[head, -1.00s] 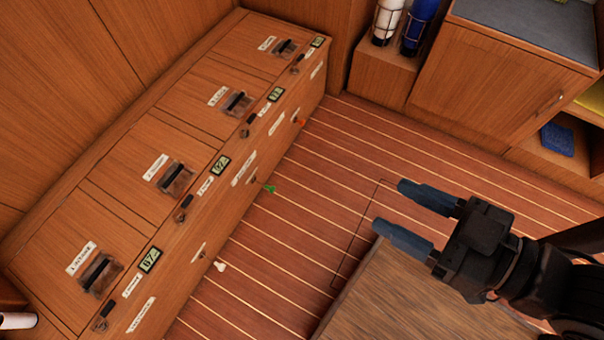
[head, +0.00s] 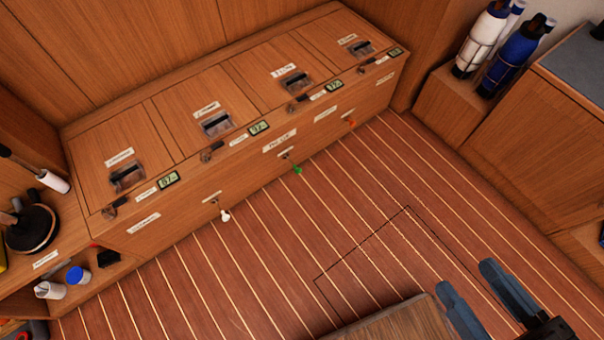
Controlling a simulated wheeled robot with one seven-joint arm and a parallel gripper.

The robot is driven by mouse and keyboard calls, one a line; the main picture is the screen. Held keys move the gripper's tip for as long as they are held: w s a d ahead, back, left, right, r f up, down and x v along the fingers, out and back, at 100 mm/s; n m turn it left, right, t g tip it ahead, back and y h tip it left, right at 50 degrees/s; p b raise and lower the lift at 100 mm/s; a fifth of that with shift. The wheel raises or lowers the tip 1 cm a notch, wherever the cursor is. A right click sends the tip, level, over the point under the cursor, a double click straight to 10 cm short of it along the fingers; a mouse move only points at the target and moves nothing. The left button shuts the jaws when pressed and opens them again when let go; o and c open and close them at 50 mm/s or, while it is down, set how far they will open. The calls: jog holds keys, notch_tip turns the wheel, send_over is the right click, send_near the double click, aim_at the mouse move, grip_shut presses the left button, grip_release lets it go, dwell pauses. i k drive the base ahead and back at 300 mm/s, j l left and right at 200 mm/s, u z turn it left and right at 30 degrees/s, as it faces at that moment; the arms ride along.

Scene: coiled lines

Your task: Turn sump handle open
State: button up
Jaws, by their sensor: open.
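Three small coloured handles stick out from the front face of a long wooden bench locker (head: 180,204): a white one (head: 225,215), a green one (head: 297,169) and an orange one (head: 350,122). Small white labels sit near them, but I cannot read them well enough to tell which handle is the sump's. My gripper (head: 468,278) is open and empty at the lower right, over the floor and well apart from the handles. Its base is cut off by the bottom edge of the picture.
The bench top carries several dark latches and small displays. A wooden surface (head: 405,322) fills the bottom centre. Blue and white bottles (head: 512,56) stand at upper right. A shelf with cups (head: 78,275) is at left. Striped floor (head: 320,235) before the bench is clear.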

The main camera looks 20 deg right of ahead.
aim_at(219, 143)
jog(key=i+j+u, duration=0.1)
jog(key=i+u, duration=0.25)
jog(key=i+l+u, duration=0.1)
jog(key=i+u, duration=0.25)
jog(key=i, duration=0.2)
jog(key=i+l+u, duration=0.15)
jog(key=i+u, duration=0.2)
jog(key=i, duration=0.15)
